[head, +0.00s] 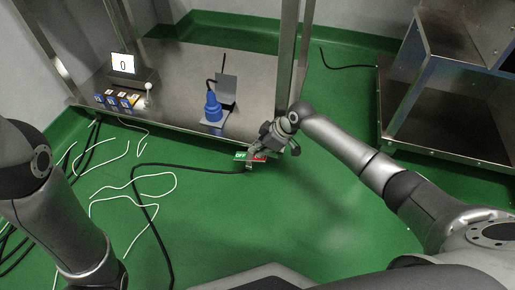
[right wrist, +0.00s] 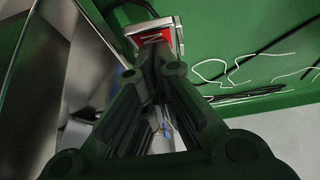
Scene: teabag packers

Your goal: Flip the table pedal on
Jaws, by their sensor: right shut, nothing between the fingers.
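The table pedal (head: 240,156) is a small box with a green "OFF" label and a red part. It lies on the green floor below the front edge of the metal table. My right gripper (head: 252,162) is shut and empty, reaching down over the pedal and covering part of it. In the right wrist view the pedal (right wrist: 157,37) shows its red face in a pale frame, right beyond the shut fingertips (right wrist: 153,58). I cannot tell whether they touch it. My left arm shows at the left of the head view, but its gripper is out of view.
The metal table (head: 185,75) carries a blue device (head: 212,108), a display reading 0 (head: 123,63) and several blue buttons. A black cable (head: 150,205) and loose white cords (head: 160,180) lie on the floor. A metal shelf (head: 450,90) stands at right. Floor below centre is clear.

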